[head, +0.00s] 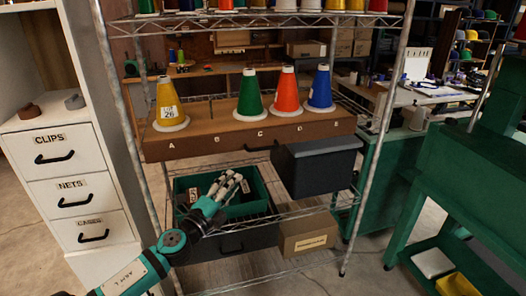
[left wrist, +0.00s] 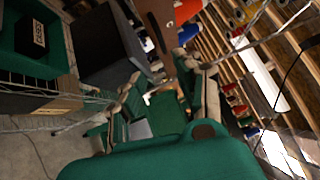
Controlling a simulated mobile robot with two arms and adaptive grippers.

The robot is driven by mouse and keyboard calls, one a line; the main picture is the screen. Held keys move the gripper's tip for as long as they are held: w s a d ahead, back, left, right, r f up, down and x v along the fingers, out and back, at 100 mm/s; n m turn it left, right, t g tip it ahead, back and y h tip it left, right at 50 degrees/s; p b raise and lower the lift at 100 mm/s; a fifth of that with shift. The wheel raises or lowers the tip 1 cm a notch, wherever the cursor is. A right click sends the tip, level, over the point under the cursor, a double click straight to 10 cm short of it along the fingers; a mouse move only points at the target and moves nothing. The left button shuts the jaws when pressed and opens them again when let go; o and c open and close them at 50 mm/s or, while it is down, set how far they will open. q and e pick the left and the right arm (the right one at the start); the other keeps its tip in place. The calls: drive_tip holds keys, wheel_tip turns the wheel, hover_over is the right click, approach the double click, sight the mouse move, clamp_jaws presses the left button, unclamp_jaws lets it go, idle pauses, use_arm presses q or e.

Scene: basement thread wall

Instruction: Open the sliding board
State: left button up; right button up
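The brown wooden board (head: 200,142) lies on the wire rack, lettered A to E along its front edge, with a dark handle (head: 262,148) at the middle of that edge. A yellow cone (head: 168,105) marked 26 stands at A, a green cone (head: 250,98) at C, an orange cone (head: 287,95) at D and a blue cone (head: 321,90) at E. B holds only a bare peg. My left gripper (head: 232,184) is below the board, in front of the green bin. In the left wrist view the gripper (left wrist: 164,75) has its fingers apart with nothing between them. My right gripper is not in view.
A green bin (head: 263,188) and a black box (head: 318,168) sit below the board. A cardboard box (head: 308,236) is lower down. A white drawer cabinet (head: 70,190) stands left, a green cart (head: 470,185) right. Rack posts (head: 374,130) flank the board.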

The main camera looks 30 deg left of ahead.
sight(263, 149)
use_arm(q)
drive_tip(key=w, duration=0.5)
drive_tip(key=w+r+p, duration=0.1)
drive_tip(key=w, duration=0.5)
drive_tip(key=w+a+r+p, duration=0.1)
drive_tip(key=w, duration=0.5)
drive_tip(key=shift+r, duration=0.2)
drive_tip(key=shift+a, duration=0.1)
clamp_jaws()
